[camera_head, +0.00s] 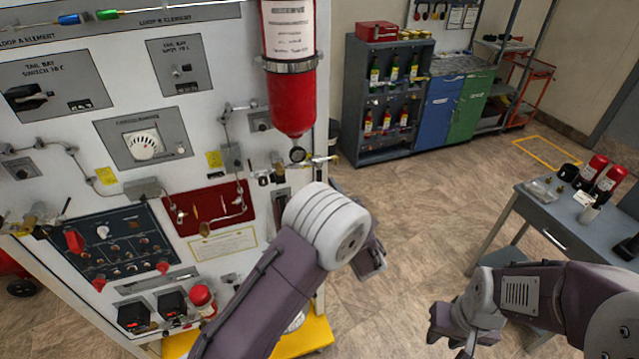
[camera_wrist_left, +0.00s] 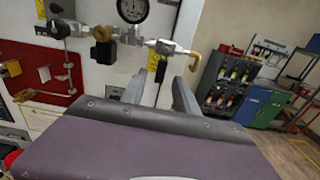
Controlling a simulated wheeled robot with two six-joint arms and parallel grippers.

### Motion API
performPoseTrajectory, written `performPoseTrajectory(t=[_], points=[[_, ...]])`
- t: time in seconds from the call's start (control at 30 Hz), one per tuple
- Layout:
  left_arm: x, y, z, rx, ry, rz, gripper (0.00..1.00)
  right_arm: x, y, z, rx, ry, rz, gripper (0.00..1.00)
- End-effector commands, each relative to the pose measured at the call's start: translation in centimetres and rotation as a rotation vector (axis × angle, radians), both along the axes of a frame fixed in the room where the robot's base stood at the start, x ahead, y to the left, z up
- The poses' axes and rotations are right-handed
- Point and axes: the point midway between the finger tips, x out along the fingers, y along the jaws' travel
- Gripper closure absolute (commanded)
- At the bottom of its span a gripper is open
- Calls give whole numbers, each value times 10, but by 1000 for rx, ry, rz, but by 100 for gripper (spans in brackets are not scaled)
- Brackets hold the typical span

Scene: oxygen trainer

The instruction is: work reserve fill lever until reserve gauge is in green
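A small round gauge (camera_head: 297,154) hangs under the red cylinder (camera_head: 292,95) on the white panel; it also shows at the top of the left wrist view (camera_wrist_left: 132,9). Its needle and any green band are too small to read. I cannot tell which handle is the reserve fill lever. My left gripper (camera_wrist_left: 160,92) is open and empty, below the fitting. My right gripper (camera_head: 448,343) is open and empty, away from the panel.
A red plate (camera_head: 188,207) with brass handles is left of the fitting. A grey table (camera_head: 540,200) with red bottles stands at right. A shelf (camera_head: 352,100) and blue and green cabinets (camera_head: 445,108) stand behind. Floor between is clear.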

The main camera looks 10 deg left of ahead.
Motion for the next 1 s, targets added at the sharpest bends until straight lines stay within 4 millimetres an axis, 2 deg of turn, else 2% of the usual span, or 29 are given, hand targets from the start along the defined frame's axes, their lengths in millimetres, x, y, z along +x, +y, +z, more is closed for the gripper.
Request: performPoseTrajectory(t=[0.03,0.1,0.3,1.0], points=[[-9,-8,-5,0,-1,-5,64,0,0,-10,0,0,0,68],[-20,-14,-4,0,-1,-3,64,0,0,-15,0,0,0,68],[-36,-24,-1,1,0,0,64,0,0,-19,0,0,0,68],[-36,-24,0,1,-1,1,64,0,0,-18,0,0,0,68]])
